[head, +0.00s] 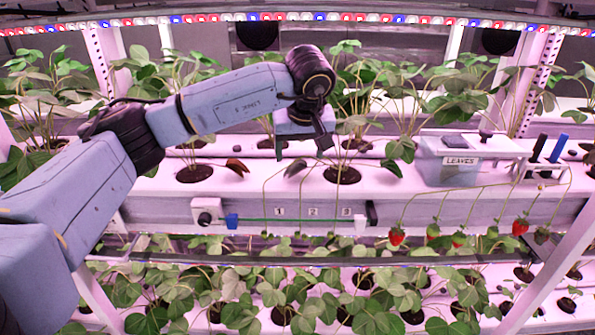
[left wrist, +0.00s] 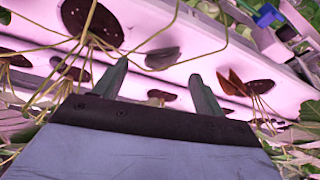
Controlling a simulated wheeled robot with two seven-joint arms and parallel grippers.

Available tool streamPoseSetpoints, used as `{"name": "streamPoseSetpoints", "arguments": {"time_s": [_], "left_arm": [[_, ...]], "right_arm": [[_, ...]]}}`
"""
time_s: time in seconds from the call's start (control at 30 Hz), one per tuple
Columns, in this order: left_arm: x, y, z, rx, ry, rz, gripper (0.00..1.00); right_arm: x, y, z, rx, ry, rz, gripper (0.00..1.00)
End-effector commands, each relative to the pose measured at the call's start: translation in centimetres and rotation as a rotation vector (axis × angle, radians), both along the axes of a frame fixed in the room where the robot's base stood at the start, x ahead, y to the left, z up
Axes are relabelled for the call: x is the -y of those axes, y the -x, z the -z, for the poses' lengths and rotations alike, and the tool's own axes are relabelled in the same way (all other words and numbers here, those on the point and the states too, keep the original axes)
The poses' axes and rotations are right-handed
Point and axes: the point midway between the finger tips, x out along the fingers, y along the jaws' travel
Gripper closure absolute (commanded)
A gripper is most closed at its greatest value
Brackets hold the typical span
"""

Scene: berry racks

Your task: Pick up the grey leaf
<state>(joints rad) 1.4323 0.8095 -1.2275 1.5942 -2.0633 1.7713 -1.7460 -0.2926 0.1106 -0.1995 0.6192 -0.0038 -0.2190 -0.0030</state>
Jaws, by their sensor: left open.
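The grey leaf (head: 295,167) is a small, dark grey-brown leaf beside the middle black pot (head: 342,176) on the upper shelf. In the left wrist view the grey leaf (left wrist: 162,58) lies just beyond the gap between my fingertips, apart from them. My left gripper (head: 300,150) points down just above and behind the leaf in the head view. Its two fingers (left wrist: 160,72) are spread with nothing between them. My right gripper is not in view.
A reddish-brown leaf (head: 237,166) stands by the left pot (head: 195,173). A grey bin labelled LEAVES (head: 430,165) is at the right. A numbered slider rail (head: 295,221) and hanging strawberries (head: 397,237) are at the shelf's front. Thin stems arch close to my gripper.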

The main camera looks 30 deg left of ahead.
Motion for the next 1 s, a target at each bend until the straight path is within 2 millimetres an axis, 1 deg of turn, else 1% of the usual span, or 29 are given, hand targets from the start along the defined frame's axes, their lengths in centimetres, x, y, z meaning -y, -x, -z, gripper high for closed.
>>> {"name": "streamPoseSetpoints", "arguments": {"time_s": [0.13,0.3,0.4,0.67,0.7,0.9,1.0], "left_arm": [[-0.6,-0.3,1.4,-0.002,-0.001,-0.003,0.29],[-1.5,-0.9,3.8,-0.003,0.000,-0.002,0.29],[-1.7,-1.2,4.6,-0.002,0.000,-0.002,0.29],[-1.7,-1.3,4.8,0.000,0.000,0.000,0.29],[-1.7,-1.3,4.8,0.000,0.000,0.000,0.32],[-1.7,-1.3,4.8,0.000,0.000,0.000,0.58],[-1.7,-1.3,4.8,0.000,0.000,0.000,0.68]], "right_arm": [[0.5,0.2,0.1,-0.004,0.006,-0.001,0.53],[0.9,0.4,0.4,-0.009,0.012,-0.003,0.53],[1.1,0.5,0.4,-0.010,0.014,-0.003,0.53],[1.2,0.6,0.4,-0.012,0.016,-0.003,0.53],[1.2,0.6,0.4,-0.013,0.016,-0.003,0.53],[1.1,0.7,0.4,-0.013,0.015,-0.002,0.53],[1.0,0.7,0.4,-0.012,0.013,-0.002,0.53]]}}
